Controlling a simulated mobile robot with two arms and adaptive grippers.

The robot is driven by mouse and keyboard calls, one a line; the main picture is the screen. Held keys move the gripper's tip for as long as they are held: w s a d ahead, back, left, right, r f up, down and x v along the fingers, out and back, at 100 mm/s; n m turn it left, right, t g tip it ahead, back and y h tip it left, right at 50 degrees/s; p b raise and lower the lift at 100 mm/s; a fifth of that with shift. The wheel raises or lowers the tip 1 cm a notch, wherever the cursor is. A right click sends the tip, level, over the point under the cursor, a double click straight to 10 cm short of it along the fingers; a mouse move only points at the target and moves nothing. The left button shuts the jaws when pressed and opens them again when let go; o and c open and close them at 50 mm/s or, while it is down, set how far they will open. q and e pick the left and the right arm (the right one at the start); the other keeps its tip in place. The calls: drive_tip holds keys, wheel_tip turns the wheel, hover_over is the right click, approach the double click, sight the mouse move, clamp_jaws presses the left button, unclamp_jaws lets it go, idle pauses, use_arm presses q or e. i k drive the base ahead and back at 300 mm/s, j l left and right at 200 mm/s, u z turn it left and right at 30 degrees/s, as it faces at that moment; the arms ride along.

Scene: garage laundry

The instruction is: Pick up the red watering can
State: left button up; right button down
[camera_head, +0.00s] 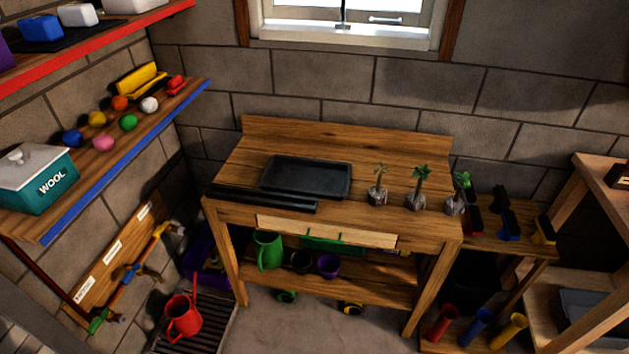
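The red watering can (184,318) stands on a dark slatted grate on the floor, at the lower left of the head view. Its thin spout points up, and its handle is on the left side. Nothing touches it from above. Neither of my grippers shows in this view.
A wooden potting bench (300,145) stands against the back wall, bearing a black tray (306,177) and seedlings. A green can (267,250) is on its lower shelf. A tool rack (110,264) is on the left wall, below a blue-edged shelf (130,180).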

sight(182, 313)
drive_tip(key=u, duration=1.3)
